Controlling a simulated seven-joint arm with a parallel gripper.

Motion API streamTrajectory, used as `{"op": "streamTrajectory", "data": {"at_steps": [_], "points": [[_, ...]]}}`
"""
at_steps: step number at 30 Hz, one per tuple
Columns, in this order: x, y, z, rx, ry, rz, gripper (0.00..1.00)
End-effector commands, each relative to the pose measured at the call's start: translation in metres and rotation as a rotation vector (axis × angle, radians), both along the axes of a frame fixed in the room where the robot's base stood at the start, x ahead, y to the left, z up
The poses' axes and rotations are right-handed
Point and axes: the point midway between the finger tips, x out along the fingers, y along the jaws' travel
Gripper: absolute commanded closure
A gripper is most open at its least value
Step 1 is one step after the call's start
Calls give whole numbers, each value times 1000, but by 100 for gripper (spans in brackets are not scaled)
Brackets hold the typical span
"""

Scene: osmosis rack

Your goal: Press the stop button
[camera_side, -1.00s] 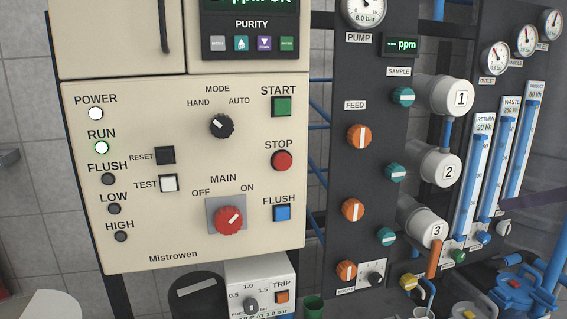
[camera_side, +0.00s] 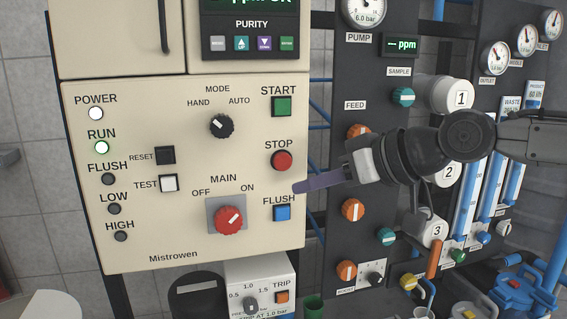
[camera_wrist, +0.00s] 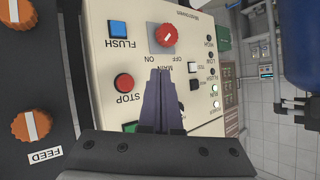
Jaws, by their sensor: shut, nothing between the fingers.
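The stop button (camera_side: 281,160) is a round red button under the word STOP on the right side of the cream panel (camera_side: 150,235). It also shows in the wrist view (camera_wrist: 124,82), left of my fingertips. My gripper (camera_side: 298,187) is in front of the panel in the side view, its purple fingers pointing left. The tips appear below and slightly right of the stop button, just above the blue flush button (camera_side: 282,212). My fingers (camera_wrist: 160,72) lie together in the wrist view with nothing between them. I cannot tell how far the tips are from the panel.
The green start button (camera_side: 281,106) is above the stop button. A red main knob (camera_side: 229,220) and a black mode knob (camera_side: 220,126) are to the left. A dark board with an orange feed knob (camera_side: 353,210) and teal knobs (camera_side: 403,97) stands at the right.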

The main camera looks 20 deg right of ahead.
Motion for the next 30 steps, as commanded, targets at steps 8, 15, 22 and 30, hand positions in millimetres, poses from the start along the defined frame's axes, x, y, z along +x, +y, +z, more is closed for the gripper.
{"op": "streamTrajectory", "data": {"at_steps": [8, 15, 22, 30], "points": [[-1, 0, 1, 0, -1, 1, 100], [8, 0, 1, -1, -1, -1, 100], [37, -1, 0, -1, 0, -2, 100], [70, 0, 1, 1, -2, 0, 100]]}}
